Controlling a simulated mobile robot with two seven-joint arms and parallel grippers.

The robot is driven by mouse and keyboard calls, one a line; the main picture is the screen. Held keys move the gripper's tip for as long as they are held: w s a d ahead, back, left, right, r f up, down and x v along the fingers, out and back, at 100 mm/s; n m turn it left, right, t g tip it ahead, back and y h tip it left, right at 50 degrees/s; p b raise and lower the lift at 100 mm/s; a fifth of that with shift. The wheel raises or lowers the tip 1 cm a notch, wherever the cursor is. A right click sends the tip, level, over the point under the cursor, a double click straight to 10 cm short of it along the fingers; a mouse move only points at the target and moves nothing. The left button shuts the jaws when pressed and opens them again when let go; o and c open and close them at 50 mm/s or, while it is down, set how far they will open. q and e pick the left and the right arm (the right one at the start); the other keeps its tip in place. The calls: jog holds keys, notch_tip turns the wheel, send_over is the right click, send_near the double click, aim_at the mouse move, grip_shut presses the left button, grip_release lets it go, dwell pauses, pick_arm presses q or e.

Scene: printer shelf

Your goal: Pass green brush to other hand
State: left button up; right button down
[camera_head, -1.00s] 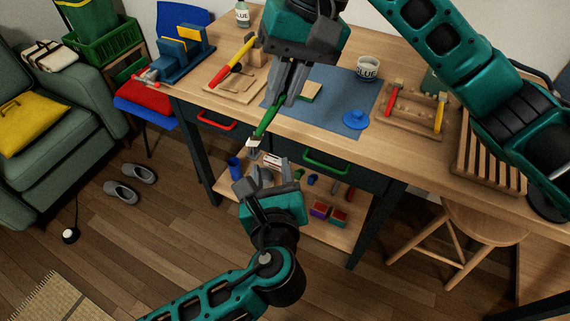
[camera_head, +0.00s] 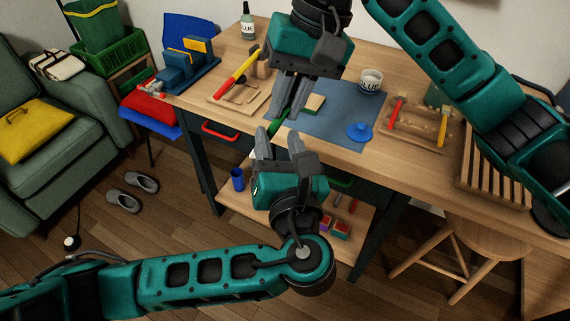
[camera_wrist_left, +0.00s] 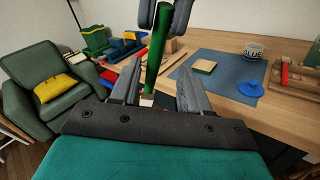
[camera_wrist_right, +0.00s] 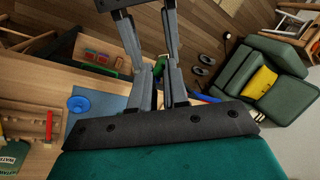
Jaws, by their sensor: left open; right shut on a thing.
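The green brush is held upright-ish by my right gripper (camera_head: 291,98), which is shut on it above the front edge of the workbench. In the head view only a short piece of the green brush (camera_head: 275,125) shows below the right fingers. In the left wrist view the green brush (camera_wrist_left: 158,50) stands between the open fingers of my left gripper (camera_wrist_left: 158,92), its pale lower end near them. My left gripper also shows in the head view (camera_head: 273,143), just below the right one, fingers pointing up. I cannot tell whether its fingers touch the brush.
The wooden workbench (camera_head: 425,165) carries a blue mat (camera_head: 330,131), a blue knob-like piece (camera_head: 359,132), a glue tub (camera_head: 371,81) and a hammer rack. A lower shelf holds a blue cup (camera_head: 237,179).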

pick_arm(q)
jog(key=shift+w+a, duration=0.15)
jog(key=shift+w, duration=1.05)
jog(key=shift+w+a, duration=0.15)
jog(key=shift+w, duration=1)
jog(key=shift+d, duration=0.15)
grip_shut()
pick_arm(e)
jog(key=shift+a, duration=0.15)
pick_arm(q)
jog(key=shift+s, duration=0.1)
pick_arm(e)
jog(key=c, duration=1.3)
grip_release()
jog(key=shift+o, duration=1.3)
jog(key=shift+r, duration=0.1)
